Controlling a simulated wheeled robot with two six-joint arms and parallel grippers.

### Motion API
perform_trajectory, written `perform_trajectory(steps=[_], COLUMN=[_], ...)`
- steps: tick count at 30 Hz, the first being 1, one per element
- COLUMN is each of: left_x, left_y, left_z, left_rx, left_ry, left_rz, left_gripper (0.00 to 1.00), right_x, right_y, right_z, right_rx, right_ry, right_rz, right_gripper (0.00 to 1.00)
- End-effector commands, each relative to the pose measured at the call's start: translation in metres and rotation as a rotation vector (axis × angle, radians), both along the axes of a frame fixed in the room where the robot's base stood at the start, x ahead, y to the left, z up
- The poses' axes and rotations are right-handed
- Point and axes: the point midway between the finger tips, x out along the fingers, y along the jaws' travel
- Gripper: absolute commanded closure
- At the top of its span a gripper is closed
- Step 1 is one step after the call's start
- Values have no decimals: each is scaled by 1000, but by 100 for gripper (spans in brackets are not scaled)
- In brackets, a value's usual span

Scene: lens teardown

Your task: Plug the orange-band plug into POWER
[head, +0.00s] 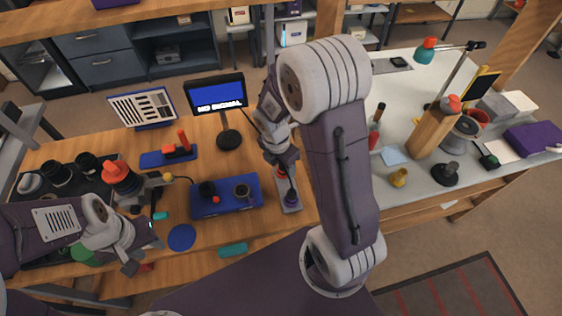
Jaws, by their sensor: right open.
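A small plug with an orange top (281,173) stands at the far end of a narrow light tray (291,208), on the wooden bench. A dark purple plug (291,197) stands nearer on the same tray. My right gripper (284,163) points down just above the orange-topped plug, open, and partly hides it. I cannot tell whether it touches the plug. A blue panel unit (240,209) with dark round fittings and a red button lies left of the tray. No POWER label is readable. My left gripper (143,250) is low at the left; its jaw state is unclear.
A screen on a stand (228,139) and a printed board (142,108) stand behind. A blue disc (181,237) and a teal block (233,250) lie in front of the panel unit. An orange-topped device (118,172) stands left. My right arm hides the bench right of the tray.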

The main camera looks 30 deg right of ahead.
Motion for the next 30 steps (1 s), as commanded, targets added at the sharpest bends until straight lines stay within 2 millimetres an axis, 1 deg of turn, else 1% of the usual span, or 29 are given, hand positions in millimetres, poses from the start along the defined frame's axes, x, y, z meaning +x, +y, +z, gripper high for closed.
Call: perform_trajectory(steps=[7, 8, 9, 11, 12, 13, 19, 20, 21, 22, 30], left_x=[0, 0, 0, 0, 0, 0, 0, 0, 0, 0, 0], left_y=[0, 0, 0, 0, 0, 0, 0, 0, 0, 0, 0], left_z=[0, 0, 0, 0, 0, 0, 0, 0, 0, 0, 1], left_rx=[0, 0, 0, 0, 0, 0, 0, 0, 0, 0, 0], left_ry=[0, 0, 0, 0, 0, 0, 0, 0, 0, 0, 0], left_rz=[0, 0, 0, 0, 0, 0, 0, 0, 0, 0, 0], left_gripper=[64, 64, 64, 64, 64, 64, 64, 64, 64, 64, 64], right_x=[0, 0, 0, 0, 0, 0, 0, 0, 0, 0, 0], right_y=[0, 0, 0, 0, 0, 0, 0, 0, 0, 0, 0], right_z=[-1, -1, -1, -1, -1, -1, -1, -1, -1, -1, 0], right_rx=[0, 0, 0, 0, 0, 0, 0, 0, 0, 0, 0], right_ry=[1, 1, 1, 1, 1, 0, 1, 1, 1, 1, 1], right_rz=[0, 0, 0, 0, 0, 0, 0, 0, 0, 0, 0], right_gripper=[48, 56, 67, 84, 95, 100, 100, 82, 94, 100, 100])
